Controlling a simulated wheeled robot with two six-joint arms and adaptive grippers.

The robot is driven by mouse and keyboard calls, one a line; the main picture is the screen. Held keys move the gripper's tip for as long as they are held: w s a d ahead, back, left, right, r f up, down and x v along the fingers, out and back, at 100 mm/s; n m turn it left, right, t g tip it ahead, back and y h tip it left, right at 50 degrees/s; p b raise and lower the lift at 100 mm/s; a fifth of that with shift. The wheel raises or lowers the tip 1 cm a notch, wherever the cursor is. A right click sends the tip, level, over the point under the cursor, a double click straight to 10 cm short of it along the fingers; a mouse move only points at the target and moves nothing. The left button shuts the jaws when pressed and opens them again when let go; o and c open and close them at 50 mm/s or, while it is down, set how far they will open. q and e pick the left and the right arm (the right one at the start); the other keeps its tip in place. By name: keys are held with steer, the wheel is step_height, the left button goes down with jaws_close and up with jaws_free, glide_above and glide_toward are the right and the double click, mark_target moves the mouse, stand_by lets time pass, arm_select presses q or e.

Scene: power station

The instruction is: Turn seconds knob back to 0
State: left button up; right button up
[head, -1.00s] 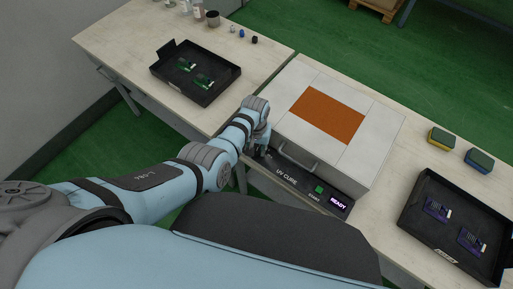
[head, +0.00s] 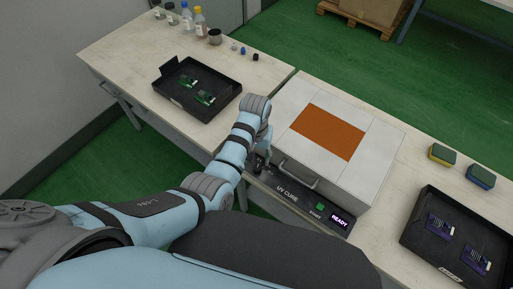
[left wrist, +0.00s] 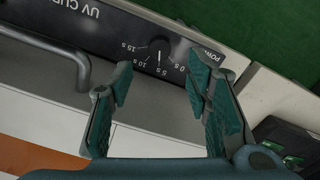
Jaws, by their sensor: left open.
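The seconds knob (left wrist: 159,50) is a dark round dial on the black front panel (left wrist: 105,32) of the UV cure box, seen in the left wrist view. Marks for 0, 5, 10 and 15 s surround it, and its white pointer line appears to be toward the 5 s mark. My left gripper (left wrist: 161,78) is open, with one finger on each side of the knob in that view and nothing between them. In the head view the left gripper (head: 264,155) is at the panel's left end, where the knob is hard to make out. My right gripper is not in view.
The UV cure box (head: 372,160) has an orange window (head: 328,132) and a front handle (head: 298,174). A black tray with green boards (head: 232,98) lies left, and another with purple boards (head: 415,230) right. Two sponges (head: 442,155) lie at the back right.

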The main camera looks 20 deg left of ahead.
arm_select(q)
step_height(320, 180, up, 5)
steer(key=shift+r, duration=0.1)
